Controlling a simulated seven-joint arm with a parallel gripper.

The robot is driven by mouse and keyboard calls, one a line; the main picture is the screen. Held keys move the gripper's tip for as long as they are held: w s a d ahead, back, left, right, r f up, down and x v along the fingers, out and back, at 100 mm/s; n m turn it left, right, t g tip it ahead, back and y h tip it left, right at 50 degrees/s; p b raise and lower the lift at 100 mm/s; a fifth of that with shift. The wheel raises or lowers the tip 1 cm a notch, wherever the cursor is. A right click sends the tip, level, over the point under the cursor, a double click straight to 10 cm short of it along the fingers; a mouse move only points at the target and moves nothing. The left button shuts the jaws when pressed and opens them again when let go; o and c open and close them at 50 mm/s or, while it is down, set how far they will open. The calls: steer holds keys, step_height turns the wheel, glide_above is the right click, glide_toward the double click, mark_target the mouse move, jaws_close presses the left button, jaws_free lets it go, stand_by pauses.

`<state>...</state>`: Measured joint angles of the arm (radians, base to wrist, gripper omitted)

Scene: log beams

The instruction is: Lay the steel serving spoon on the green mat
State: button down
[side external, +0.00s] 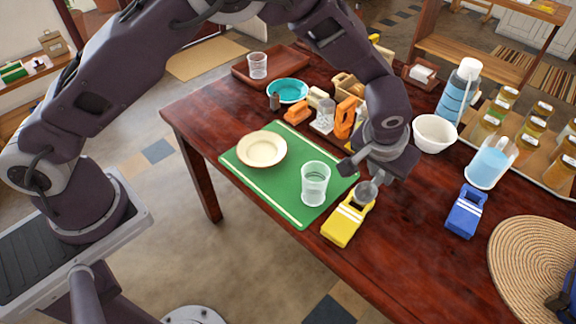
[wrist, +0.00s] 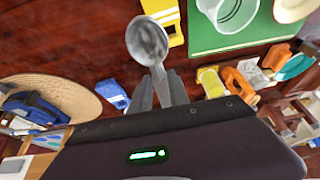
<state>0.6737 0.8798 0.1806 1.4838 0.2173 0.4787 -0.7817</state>
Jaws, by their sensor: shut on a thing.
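The steel serving spoon (wrist: 147,42) is held in my gripper (wrist: 160,92), its bowl sticking out past the fingertips in the wrist view. In the side view the spoon (side external: 368,189) hangs below my gripper (side external: 362,172), over or just beside the mat's right edge, near the yellow clamp-like thing. The green mat (side external: 240,168) lies on the dark red table. A cream plate (side external: 262,149) and a clear glass (side external: 315,183) stand on it. The mat also shows at the top right of the wrist view (wrist: 240,42). The spoon's handle is mostly hidden.
A yellow clamp-like thing (side external: 346,220) lies just off the mat's front right corner; a blue one (side external: 465,212) lies farther right. A white bowl (side external: 435,133), a pitcher (side external: 490,165) and a round woven mat (side external: 530,262) are to the right. Orange things (side external: 345,117) stand behind the mat.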

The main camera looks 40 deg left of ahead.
steer(key=w+a, duration=0.1)
steer(key=a, duration=1)
glide_above(298, 173)
steer(key=s, duration=0.2)
step_height(298, 173, down, 15)
steer(key=shift+w+r, duration=0.1)
steer(key=shift+r, duration=0.05)
steer(key=c, duration=1.3)
jaws_free()
steer(key=shift+o, duration=0.3)
steer(key=shift+r, duration=0.3)
steer(key=v, duration=1.1)
steer(key=shift+r, duration=0.25)
